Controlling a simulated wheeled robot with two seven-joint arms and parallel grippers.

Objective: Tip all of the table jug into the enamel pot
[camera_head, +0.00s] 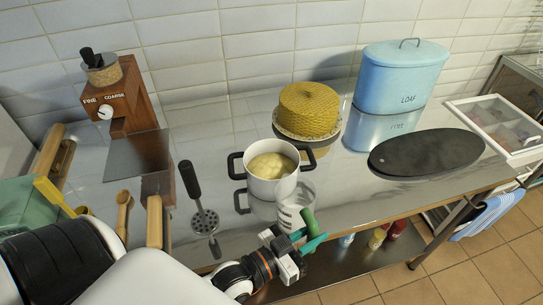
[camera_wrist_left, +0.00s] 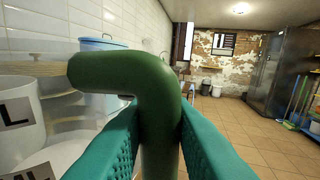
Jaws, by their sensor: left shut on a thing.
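The enamel pot (camera_head: 272,186) is white with black side handles and stands on the steel table, with a pale yellow mass inside. The table jug (camera_head: 290,218) is pale, with dark marks on its side and a green handle (camera_head: 308,222). It is just in front of the pot, looking roughly upright. My left gripper (camera_head: 312,241) has teal fingers shut on this handle, which also fills the middle of the left wrist view (camera_wrist_left: 158,110). I cannot tell the jug's contents or whether it touches the table. My right gripper is out of view.
A yellow woven dome (camera_head: 308,108) stands behind the pot, and a blue loaf bin (camera_head: 402,78) at the back right. A black oval board (camera_head: 426,152) lies right. A slotted masher (camera_head: 198,200) lies left of the pot, and a wooden grinder (camera_head: 118,100) stands back left.

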